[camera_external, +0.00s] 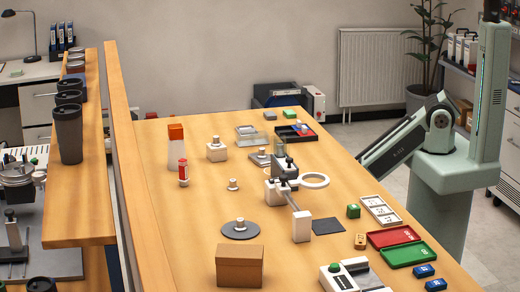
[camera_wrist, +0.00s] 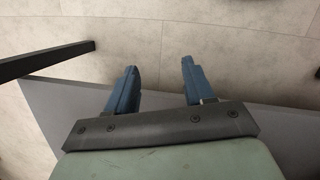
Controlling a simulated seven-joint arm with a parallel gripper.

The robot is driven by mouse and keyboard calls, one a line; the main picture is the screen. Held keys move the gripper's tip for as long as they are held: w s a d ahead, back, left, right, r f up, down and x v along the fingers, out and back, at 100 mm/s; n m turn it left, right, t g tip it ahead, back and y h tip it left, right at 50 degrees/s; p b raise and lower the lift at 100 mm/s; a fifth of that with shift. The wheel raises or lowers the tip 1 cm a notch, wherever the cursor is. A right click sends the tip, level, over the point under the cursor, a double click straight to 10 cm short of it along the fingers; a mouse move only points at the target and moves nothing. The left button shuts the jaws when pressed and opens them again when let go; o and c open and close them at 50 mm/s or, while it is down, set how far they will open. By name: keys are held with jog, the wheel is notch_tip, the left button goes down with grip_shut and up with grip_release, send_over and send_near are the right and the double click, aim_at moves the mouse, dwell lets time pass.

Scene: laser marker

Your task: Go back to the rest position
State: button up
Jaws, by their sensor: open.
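In the wrist view, my gripper (camera_wrist: 158,68) has two blue fingers spread well apart with nothing between them. Below the fingers are pale floor tiles (camera_wrist: 230,45) and a flat grey surface (camera_wrist: 70,110). In the camera_external view, my pale green arm stands at the right, beyond the right edge of the wooden table (camera_external: 200,270). I cannot make out the gripper fingers there. The laser marker station (camera_external: 285,172), with a white ring (camera_external: 313,180), stands on the table to the left of the arm.
A cardboard box (camera_external: 240,267) sits at the front. A radiator (camera_external: 373,65) and plant (camera_external: 428,50) stand behind.

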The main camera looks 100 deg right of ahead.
jog(key=s+a+r+m+g+y, duration=0.1)
jog(key=s+a+g, duration=0.1)
jog(key=s+a, duration=0.5)
jog(key=s+a+r+m+g, duration=0.1)
jog(key=s+a, duration=0.5)
jog(key=a, duration=0.7)
jog(key=shift+s+r+m+g+y, duration=0.4)
jog(key=shift+r+g, duration=0.2)
jog(key=shift+r, duration=0.2)
jog(key=shift+a, duration=0.1)
